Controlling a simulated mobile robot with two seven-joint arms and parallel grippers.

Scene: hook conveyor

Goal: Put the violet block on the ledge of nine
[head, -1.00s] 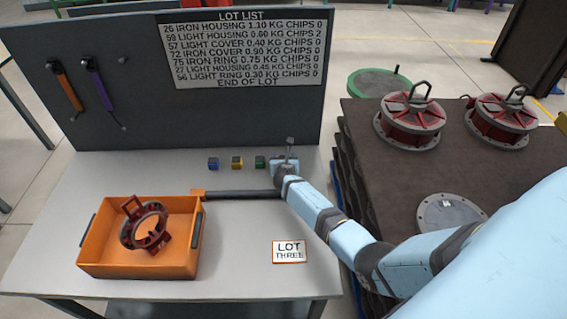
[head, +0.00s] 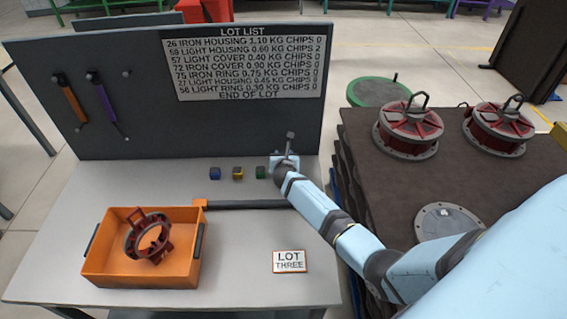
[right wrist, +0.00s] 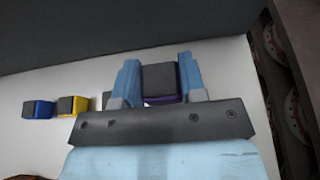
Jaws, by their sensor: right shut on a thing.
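The violet block (right wrist: 160,99) is between the two fingers of my right gripper (right wrist: 160,80) in the right wrist view. Its top is dark and only a thin violet edge shows. My right gripper is shut on it. In the head view my right gripper (head: 284,161) is at the back right of the table, right of the green block, and it hides the violet block. My left gripper is not in view. I cannot make out a ledge marked nine.
Blue (head: 215,173), yellow (head: 238,173) and green (head: 261,172) blocks stand in a row. An orange bin (head: 103,274) holds a red ring-shaped part (head: 147,238). A dark bar (head: 250,204), a LOT THREE card (head: 289,262) and an upright board (head: 130,140) are nearby.

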